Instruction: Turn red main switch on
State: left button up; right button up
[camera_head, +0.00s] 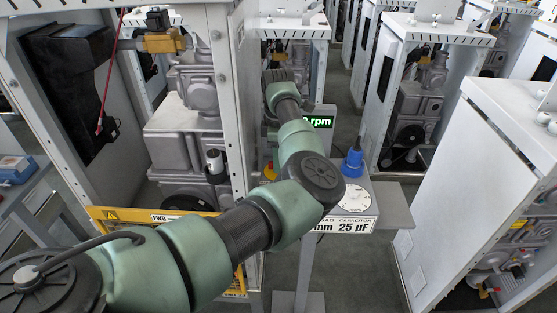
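A small yellow piece with a trace of red (269,172) shows beside my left forearm, on the control stand; it may be the red main switch, but my arm hides most of it and its position cannot be read. My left arm comes in from the lower left, bends above the stand and reaches away from me. My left gripper (278,76) is at the far end, dark and small, beyond the stand and close to the cabinet post; its fingers cannot be made out. My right gripper is not in view.
The stand carries a green rpm display (319,121), a blue knob (353,161) and a white dial (354,197) with a capacitor label. An open dispenser frame (231,120) stands left, and a white cabinet (478,180) right.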

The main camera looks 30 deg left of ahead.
pick_arm(q)
notch_tip(320, 180, up, 6)
jog(key=shift+w+r+b, duration=0.1)
jog(key=shift+r+b, duration=0.1)
jog(key=shift+b, duration=0.95)
jog(key=shift+r, duration=0.5)
jog(key=shift+f, duration=0.1)
